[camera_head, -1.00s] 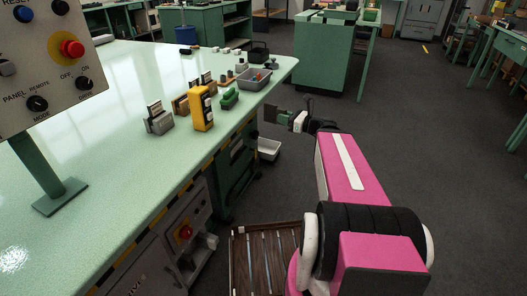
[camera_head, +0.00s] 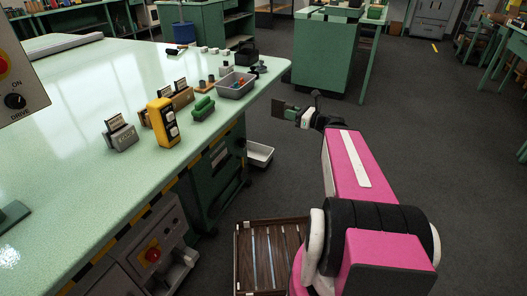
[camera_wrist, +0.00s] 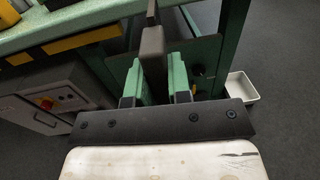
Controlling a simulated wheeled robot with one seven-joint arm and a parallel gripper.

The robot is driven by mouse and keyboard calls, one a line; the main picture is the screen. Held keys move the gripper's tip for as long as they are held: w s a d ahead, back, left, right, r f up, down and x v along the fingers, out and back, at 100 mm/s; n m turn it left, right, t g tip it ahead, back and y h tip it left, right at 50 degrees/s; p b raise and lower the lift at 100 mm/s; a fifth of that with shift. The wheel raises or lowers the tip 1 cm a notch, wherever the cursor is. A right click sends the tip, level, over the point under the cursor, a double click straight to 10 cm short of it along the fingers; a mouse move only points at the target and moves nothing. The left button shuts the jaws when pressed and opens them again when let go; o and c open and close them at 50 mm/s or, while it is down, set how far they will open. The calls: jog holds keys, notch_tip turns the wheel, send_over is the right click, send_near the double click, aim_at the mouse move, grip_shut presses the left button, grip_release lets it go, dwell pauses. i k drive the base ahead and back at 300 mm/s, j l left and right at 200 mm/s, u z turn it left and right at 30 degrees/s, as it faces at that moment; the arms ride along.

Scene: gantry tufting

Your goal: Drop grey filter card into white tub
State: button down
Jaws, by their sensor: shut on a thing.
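My gripper (camera_head: 296,115) is shut on the grey filter card (camera_head: 279,108), a flat dark piece that sticks out past the fingertips to the left in the head view. In the wrist view the card (camera_wrist: 152,42) stands on edge between the green fingers of my gripper (camera_wrist: 158,78). The white tub (camera_head: 259,153) sits low beside the bench, below and left of my gripper in the head view. It also shows in the wrist view (camera_wrist: 242,87), at the right, apart from the card. The part of the tub that shows looks empty.
The green bench (camera_head: 75,125) fills the left, with a yellow handset (camera_head: 162,122), card holders, a green block (camera_head: 203,107) and a grey tray (camera_head: 237,86) along its edge. A slatted wooden crate (camera_head: 270,255) is on the floor.

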aim_at(255, 155)
jog(key=i+l, duration=0.25)
jog(key=l, duration=0.2)
jog(key=i+l, duration=0.55)
jog(key=l, duration=0.3)
jog(key=i+l, duration=0.25)
jog(key=l, duration=0.2)
jog(key=i+l+u, duration=0.1)
jog(key=l, duration=0.25)
jog(key=i+l+u, duration=0.15)
jog(key=i+l, duration=0.15)
jog(key=i+l+u, duration=0.1)
jog(key=l, duration=0.35)
jog(key=i+l+u, duration=0.1)
jog(key=l, duration=0.3)
jog(key=j+u, duration=0.15)
jog(key=u, duration=0.35)
jog(key=i+j+u, duration=0.15)
jog(key=u, duration=0.3)
jog(key=i+j, duration=0.15)
jog(key=j, duration=0.15)
